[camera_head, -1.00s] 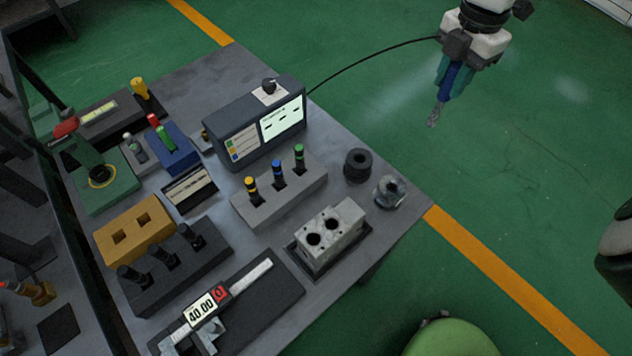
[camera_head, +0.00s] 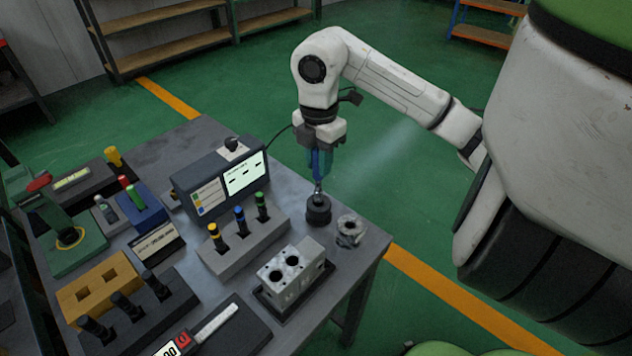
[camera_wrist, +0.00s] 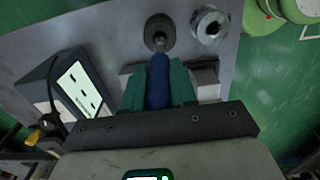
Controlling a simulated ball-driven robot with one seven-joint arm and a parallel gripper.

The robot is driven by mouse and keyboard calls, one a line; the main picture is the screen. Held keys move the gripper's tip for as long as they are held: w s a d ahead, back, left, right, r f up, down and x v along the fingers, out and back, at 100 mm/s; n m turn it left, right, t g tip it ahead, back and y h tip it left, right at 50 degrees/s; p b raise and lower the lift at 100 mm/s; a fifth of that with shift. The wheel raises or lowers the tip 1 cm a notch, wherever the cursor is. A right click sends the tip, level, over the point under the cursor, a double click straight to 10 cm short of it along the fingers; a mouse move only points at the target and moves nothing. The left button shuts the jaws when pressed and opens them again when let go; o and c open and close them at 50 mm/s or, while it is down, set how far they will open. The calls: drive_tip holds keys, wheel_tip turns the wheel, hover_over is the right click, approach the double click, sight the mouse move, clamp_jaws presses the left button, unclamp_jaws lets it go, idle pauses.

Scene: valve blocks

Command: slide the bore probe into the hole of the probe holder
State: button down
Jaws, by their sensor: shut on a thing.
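The bore probe (camera_head: 320,163) has a blue body and a metal lower end, and a black cable runs from near my gripper to the grey gauge box. My gripper (camera_head: 319,158) is shut on its blue body, with teal fingers on both sides, and holds it about upright. The probe holder (camera_head: 318,213) is a short black cylinder directly below. The probe's tip meets the holder's top in the head view; I cannot tell whether it is inside the hole. In the wrist view the blue body (camera_wrist: 158,84) points at the holder (camera_wrist: 160,30).
A metal ring (camera_head: 350,229) stands close to the right of the holder. The gauge box (camera_head: 218,180) is to the left. A grey rack (camera_head: 243,248) with several coloured-top pins and a bored valve block (camera_head: 291,272) stand in front. The table's right edge is near.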

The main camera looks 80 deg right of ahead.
drive_tip(key=shift+f, duration=2.55)
drive_tip(key=c, duration=0.9)
unclamp_jaws()
drive_tip(key=shift+r, duration=0.1)
wheel_tip(320, 180, up, 12)
drive_tip(key=shift+r, duration=0.15)
